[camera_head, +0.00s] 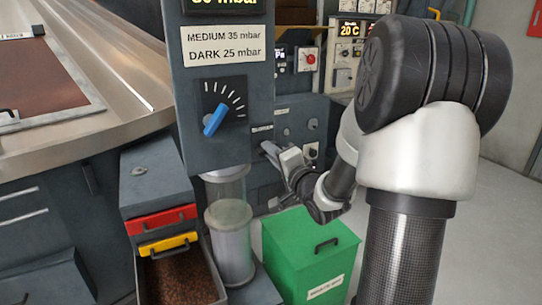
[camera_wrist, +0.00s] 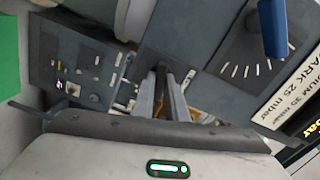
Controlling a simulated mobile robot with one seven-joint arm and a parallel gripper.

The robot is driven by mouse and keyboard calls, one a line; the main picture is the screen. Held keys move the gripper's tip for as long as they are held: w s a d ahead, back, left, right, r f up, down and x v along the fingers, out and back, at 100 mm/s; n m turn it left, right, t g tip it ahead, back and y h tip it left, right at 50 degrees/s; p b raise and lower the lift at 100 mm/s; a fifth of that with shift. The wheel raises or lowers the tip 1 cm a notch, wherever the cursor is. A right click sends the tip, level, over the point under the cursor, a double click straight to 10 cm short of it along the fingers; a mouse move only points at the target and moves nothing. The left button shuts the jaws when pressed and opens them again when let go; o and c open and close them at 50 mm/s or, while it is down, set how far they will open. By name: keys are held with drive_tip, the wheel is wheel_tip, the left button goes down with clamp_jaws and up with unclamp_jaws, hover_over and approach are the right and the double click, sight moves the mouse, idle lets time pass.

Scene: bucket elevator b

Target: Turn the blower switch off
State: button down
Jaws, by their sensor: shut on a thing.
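My gripper (camera_head: 270,150) is at the dark control panel, just below a small label (camera_head: 262,128) whose text is too small to read surely. In the wrist view my gripper (camera_wrist: 162,72) has its two fingers closed around a dark, narrow piece, which I take to be the blower switch (camera_wrist: 161,78). The fingers hide most of the switch, so its position cannot be read. In the head view the switch is hidden behind the fingertips.
A blue knob (camera_head: 215,119) on the dark pressure panel (camera_head: 225,70) sits close to the left of my gripper. A green bin (camera_head: 309,255) is below my forearm. Red (camera_head: 161,220) and yellow (camera_head: 168,243) drawer fronts are at the lower left.

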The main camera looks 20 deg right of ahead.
drive_tip(key=shift+n+b, duration=4.85)
drive_tip(key=shift+n, duration=2.45)
drive_tip(key=c, duration=1.8)
unclamp_jaws()
drive_tip(key=shift+o, duration=0.2)
